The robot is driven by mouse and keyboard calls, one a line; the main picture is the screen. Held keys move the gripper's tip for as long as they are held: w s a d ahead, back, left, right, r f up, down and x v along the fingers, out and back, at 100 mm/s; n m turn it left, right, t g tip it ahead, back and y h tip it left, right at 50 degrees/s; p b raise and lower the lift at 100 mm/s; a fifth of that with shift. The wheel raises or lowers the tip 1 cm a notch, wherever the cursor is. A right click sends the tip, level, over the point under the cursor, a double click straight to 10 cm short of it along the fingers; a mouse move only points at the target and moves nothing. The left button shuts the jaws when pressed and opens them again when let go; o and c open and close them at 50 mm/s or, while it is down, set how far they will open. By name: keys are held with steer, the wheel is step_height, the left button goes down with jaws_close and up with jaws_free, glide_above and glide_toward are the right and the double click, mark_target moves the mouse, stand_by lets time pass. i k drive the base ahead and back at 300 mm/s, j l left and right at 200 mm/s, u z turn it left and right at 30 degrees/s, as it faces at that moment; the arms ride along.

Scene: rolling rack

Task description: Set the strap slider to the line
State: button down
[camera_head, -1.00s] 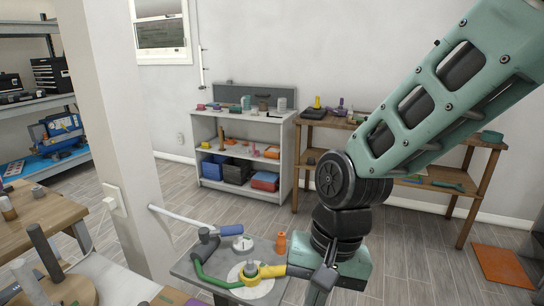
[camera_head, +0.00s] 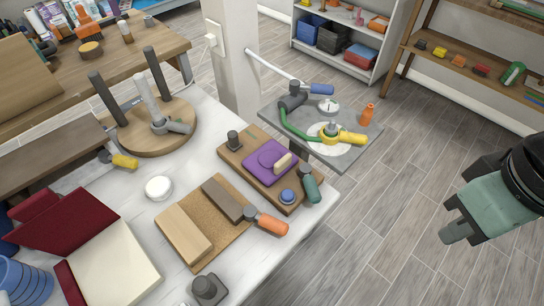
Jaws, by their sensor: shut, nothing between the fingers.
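I cannot tell for sure which piece is the strap slider, and I make out no marked line. On a grey tray-topped stand (camera_head: 366,153), a curved green band (camera_head: 294,127) runs from a dark grey fitting (camera_head: 291,101) to a yellow-handled piece (camera_head: 350,137). The yellow piece surrounds a grey knob over a white disc (camera_head: 327,150). A blue grip (camera_head: 321,89) lies at the tray's back. My gripper (camera_head: 447,237) is at the right edge, shut and empty, over the floor and well apart from the tray.
An orange bottle (camera_head: 366,115) stands on the tray's right side. A white table (camera_head: 120,190) at left holds a purple plate (camera_head: 271,161), wooden blocks, an orange-handled tool (camera_head: 267,222) and a round peg board (camera_head: 153,139). A white post (camera_head: 233,60) stands behind. Floor at right is clear.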

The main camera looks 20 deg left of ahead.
mark_target(233, 144)
steer(key=k+u, duration=0.1)
steer(key=u, duration=1.15)
steer(key=k+l, duration=0.2)
steer(key=l, duration=0.1)
